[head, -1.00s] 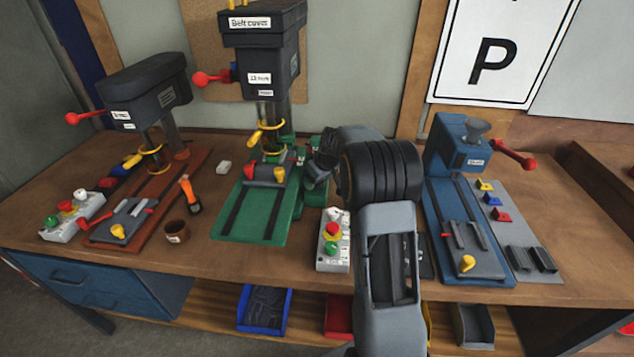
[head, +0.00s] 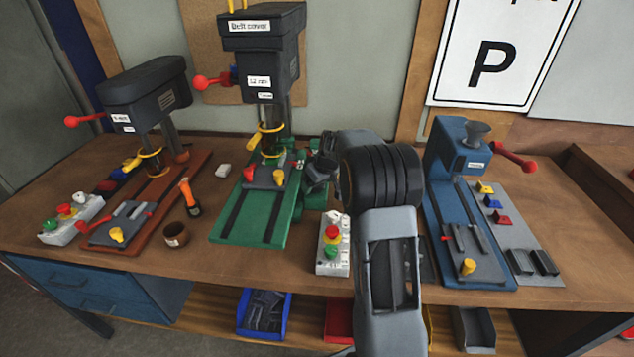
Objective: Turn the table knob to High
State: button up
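The middle drill press has a black head (head: 262,60) with a "Belt cover" label, and a green base (head: 240,225). A grey vise (head: 266,175) with a red and a yellow knob sits on the press. Small green parts (head: 297,165) show at the right side of this press, beside my gripper. I cannot tell which part is the table knob, and no "High" mark is readable. My gripper (head: 318,170) is at the right edge of this press, largely hidden by my own wrist. Its fingers are too small and dark to show whether they are open or shut, or touching anything.
A switch box (head: 333,245) with coloured buttons stands just left of my forearm. A second drill press (head: 145,95) with a brown base is at left, and a blue machine (head: 460,150) at right.

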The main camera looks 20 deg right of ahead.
jog(key=shift+a, duration=0.15)
dwell(0.3)
jog(key=shift+r+n+y+p, duration=0.1)
jog(key=shift+n+y+p, duration=0.2)
jog(key=shift+n+p, duration=0.55)
jog(key=n+p, duration=0.1)
jog(key=n+g+y+p, duration=0.1)
jog(key=n+p, duration=0.3)
jog(key=shift+r+g+y, duration=0.3)
jog(key=shift+r, duration=0.05)
jog(key=shift+d+r+b, duration=0.15)
jog(key=shift+d+b, duration=0.3)
jog(key=shift+b, duration=0.1)
jog(key=b+v, duration=0.2)
jog(key=v, duration=1)
jog(key=s+a+m+h+b, duration=0.2)
jog(key=s+a+m+b, duration=0.15)
jog(key=s+a, duration=0.65)
jog(key=s+a+f+m+b, duration=0.1)
jog(key=s+a+f+m, duration=0.1)
jog(key=s, duration=0.5)
jog(key=s+a+f+m+h+b, duration=0.1)
jog(key=s+a+f+m, duration=0.2)
jog(key=s, duration=0.5)
jog(key=shift+s+a+f+m+t, duration=0.2)
jog(key=shift+a+f+m+t, duration=0.1)
jog(key=shift+a+f+t, duration=0.25)
jog(key=shift+a+r, duration=0.1)
